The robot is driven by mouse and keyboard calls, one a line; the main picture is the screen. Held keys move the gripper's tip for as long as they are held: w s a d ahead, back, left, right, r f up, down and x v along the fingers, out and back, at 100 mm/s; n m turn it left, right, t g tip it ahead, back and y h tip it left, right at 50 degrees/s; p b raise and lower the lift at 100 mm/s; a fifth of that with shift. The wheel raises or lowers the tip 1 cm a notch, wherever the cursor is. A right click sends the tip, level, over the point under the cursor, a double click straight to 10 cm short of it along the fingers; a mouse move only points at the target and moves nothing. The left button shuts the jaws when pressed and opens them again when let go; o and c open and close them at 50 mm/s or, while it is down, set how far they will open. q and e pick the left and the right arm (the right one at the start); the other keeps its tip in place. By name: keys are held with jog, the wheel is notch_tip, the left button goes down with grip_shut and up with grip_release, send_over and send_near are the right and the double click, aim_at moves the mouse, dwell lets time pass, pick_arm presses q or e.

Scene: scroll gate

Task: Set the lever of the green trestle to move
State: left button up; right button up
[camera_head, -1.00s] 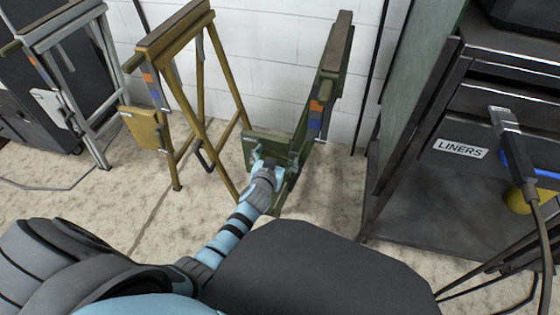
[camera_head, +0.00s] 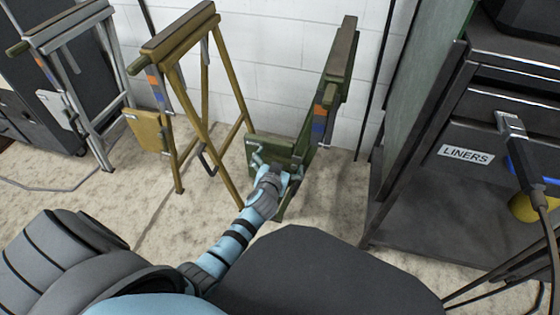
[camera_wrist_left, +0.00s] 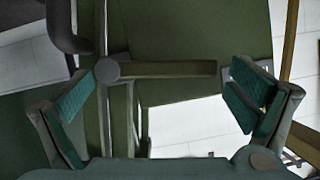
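The green trestle (camera_head: 343,62) stands against the white wall, right of the gold trestle. It has a dark top beam, an orange and blue marking on one leg and a low green panel (camera_head: 272,146). My left gripper (camera_head: 273,172) is in front of this panel. In the left wrist view, my left gripper (camera_wrist_left: 163,80) is open, with a teal pad on each side. A green bar with a round hub (camera_wrist_left: 165,69), which looks like the lever, lies crosswise between the pads and looks ungripped. Its setting cannot be told. My right gripper is not in view.
A gold trestle (camera_head: 172,42) and a silver trestle (camera_head: 68,28) stand to the left. A dark cabinet with a LINERS label (camera_head: 466,155) stands close on the right. Pale floor (camera_head: 330,195) is clear between the green trestle and the cabinet.

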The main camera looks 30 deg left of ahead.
pick_arm(q)
jog(key=v, duration=0.7)
jog(key=shift+s+r, duration=0.15)
jog(key=shift+s, duration=0.05)
